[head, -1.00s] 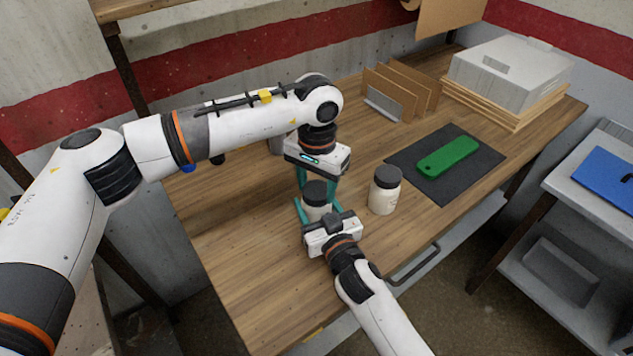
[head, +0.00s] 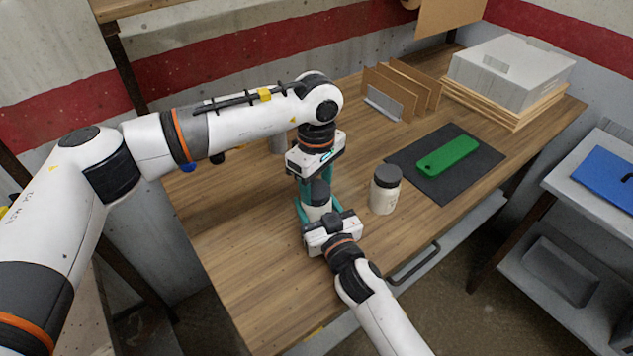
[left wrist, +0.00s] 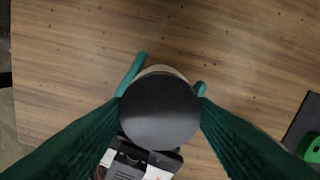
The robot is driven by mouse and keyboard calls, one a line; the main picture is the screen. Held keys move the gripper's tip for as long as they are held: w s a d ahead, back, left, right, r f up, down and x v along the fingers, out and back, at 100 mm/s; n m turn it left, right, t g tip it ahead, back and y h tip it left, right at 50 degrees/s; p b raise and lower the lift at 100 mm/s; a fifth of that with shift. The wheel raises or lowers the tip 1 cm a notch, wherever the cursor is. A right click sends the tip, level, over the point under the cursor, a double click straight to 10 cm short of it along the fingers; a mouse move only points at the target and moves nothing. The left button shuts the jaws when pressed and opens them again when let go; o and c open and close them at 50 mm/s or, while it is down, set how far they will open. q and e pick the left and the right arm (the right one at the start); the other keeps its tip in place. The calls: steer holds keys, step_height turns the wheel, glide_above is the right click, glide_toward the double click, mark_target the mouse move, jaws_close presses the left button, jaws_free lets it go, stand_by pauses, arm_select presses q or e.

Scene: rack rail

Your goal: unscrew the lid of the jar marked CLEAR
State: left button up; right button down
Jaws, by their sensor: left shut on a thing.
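A white jar with a dark lid (head: 318,193) stands upright on the workbench. My left gripper (head: 315,188) points straight down from above, its teal fingers shut on the lid's sides. In the left wrist view the round lid (left wrist: 160,111) fills the space between the fingers. My right gripper (head: 317,212) comes in from the front, low down, with its teal fingers on both sides of the jar body, apparently shut on it. A second white jar with a dark lid (head: 385,190) stands just to the right. Its small marking is unreadable, and no marking shows on the held jar.
A dark mat (head: 470,180) with a green piece (head: 448,157) lies to the right. A brown divider rack (head: 402,92) and a grey box (head: 510,70) on boards stand at the back. A grey cylinder (head: 277,144) is partly hidden behind my left arm. The bench's left front is clear.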

arm_select(q)
steer(key=n, duration=0.6)
arm_select(e)
steer(key=shift+f, duration=0.1)
arm_select(q)
steer(key=n, duration=1.8)
steer(key=shift+r, duration=0.1)
steer(key=n, duration=1.3)
steer(key=shift+n, duration=0.4)
